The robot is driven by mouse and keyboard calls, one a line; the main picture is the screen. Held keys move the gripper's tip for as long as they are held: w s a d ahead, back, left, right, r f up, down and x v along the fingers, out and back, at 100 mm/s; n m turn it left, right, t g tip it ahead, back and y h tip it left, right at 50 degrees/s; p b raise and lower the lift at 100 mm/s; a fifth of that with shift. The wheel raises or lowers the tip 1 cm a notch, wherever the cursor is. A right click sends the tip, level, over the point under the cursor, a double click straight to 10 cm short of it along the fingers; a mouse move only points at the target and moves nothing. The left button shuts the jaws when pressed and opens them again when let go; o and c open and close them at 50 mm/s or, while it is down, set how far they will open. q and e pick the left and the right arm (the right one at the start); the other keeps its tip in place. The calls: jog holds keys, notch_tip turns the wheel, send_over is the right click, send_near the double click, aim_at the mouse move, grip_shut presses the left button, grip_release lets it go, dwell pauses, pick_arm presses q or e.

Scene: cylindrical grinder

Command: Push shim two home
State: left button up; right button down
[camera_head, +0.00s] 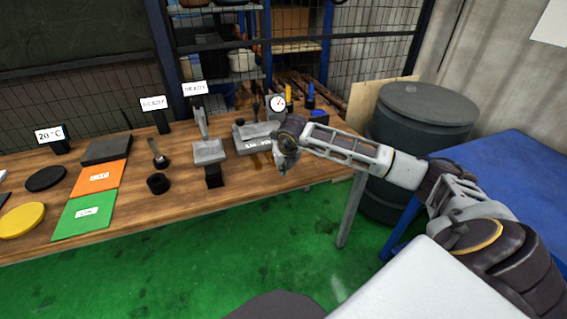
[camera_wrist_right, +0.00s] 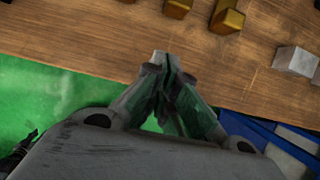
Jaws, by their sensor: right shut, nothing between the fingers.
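My right gripper (camera_head: 284,163) is at the front edge of the bench, beside a grey block with a white label (camera_head: 258,144). I cannot tell which is shim two. My left gripper is not in view.
A dial gauge (camera_head: 278,104) stands behind the gripper. A grey block on a black stand (camera_head: 209,152) is to the left. A pale block (camera_wrist_right: 296,61) lies right in the wrist view. A dark barrel (camera_head: 415,125) and blue table (camera_head: 515,175) are at right.

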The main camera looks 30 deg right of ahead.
jog(key=shift+w+d+f, duration=0.1)
jog(key=shift+w+f, duration=0.3)
jog(key=shift+f, duration=0.2)
jog(key=shift+w+d+f, duration=0.1)
jog(key=shift+w+f, duration=0.3)
jog(key=shift+f, duration=0.15)
jog(key=shift+w+d, duration=0.15)
jog(key=shift+w, duration=0.5)
jog(key=shift+w+d, duration=0.2)
jog(key=shift+w, duration=0.7)
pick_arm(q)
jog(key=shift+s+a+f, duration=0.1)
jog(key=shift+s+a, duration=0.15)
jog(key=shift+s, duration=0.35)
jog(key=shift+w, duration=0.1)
pick_arm(e)
jog(key=shift+w+d, duration=0.1)
jog(key=shift+w, duration=0.05)
